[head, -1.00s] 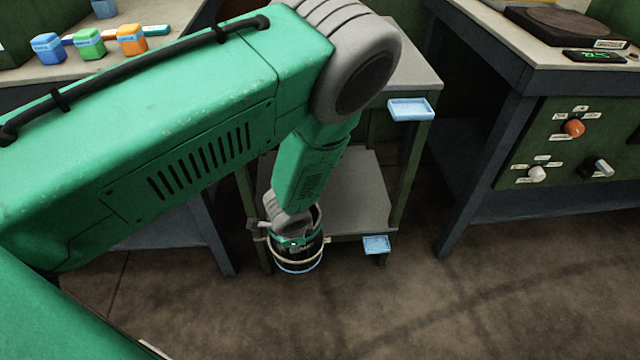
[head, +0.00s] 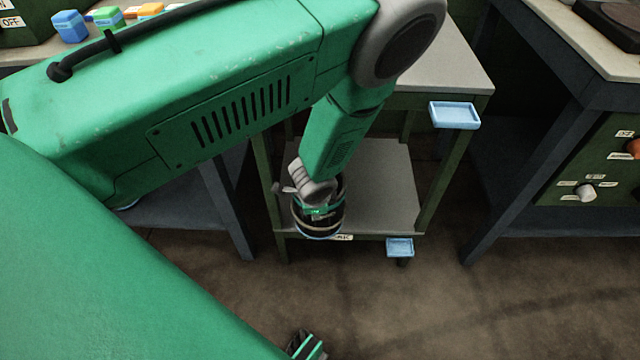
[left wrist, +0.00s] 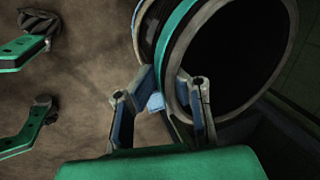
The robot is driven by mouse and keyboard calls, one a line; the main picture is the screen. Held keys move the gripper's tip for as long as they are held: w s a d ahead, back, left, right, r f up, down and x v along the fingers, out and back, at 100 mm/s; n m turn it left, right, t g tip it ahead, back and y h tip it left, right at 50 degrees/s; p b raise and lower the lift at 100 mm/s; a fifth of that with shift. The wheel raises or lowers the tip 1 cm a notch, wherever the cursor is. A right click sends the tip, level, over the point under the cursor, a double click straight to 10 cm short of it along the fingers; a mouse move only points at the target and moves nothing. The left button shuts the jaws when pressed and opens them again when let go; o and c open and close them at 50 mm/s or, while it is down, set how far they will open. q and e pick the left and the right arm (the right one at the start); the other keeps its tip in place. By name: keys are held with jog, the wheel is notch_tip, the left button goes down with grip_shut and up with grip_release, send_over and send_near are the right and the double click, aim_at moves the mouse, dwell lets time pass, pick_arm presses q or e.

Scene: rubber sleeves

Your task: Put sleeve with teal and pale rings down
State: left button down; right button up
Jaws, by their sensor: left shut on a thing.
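The sleeve (head: 333,228) is a dark open cylinder with teal and pale rings. In the head view it is at the front left of the cart's lower shelf (head: 385,190), partly covered by my left gripper (head: 318,207). I cannot tell whether it touches the shelf. In the left wrist view the sleeve (left wrist: 235,55) shows its wide dark opening, and the left gripper (left wrist: 160,105) is shut on its near wall, one finger on either side.
Small blue trays sit at the cart's upper right corner (head: 454,115) and lower right corner (head: 400,247). A label on the lower shelf edge is partly hidden by the sleeve. Benches stand left and right. The lower shelf looks bare right of the sleeve.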

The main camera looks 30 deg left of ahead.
jog(key=shift+f+b, duration=1.85)
jog(key=shift+f, duration=0.15)
pick_arm(q)
jog(key=w+a+f, duration=0.3)
jog(key=w+a, duration=0.2)
jog(key=w, duration=0.2)
jog(key=shift+w+a+f, duration=0.3)
jog(key=shift+w+f, duration=0.05)
jog(key=c, duration=1.6)
grip_release()
jog(key=shift+s+a+f, duration=0.1)
jog(key=shift+a, duration=0.1)
jog(key=shift+c, duration=0.2)
jog(key=p+v, duration=0.5)
jog(key=v, duration=0.7)
jog(key=s+d+f+n+g+h, duration=0.1)
jog(key=s+n, duration=0.4)
jog(key=s, duration=0.9)
jog(key=s+d+f+n+g+h, duration=0.1)
jog(key=s+n, duration=0.4)
jog(key=s, duration=0.9)
jog(key=shift+s+d+f, duration=0.2)
jog(key=shift+d+f, duration=0.55)
jog(key=shift+d, duration=0.05)
pick_arm(e)
jog(key=r, duration=0.4)
jog(key=shift+a+r, duration=0.4)
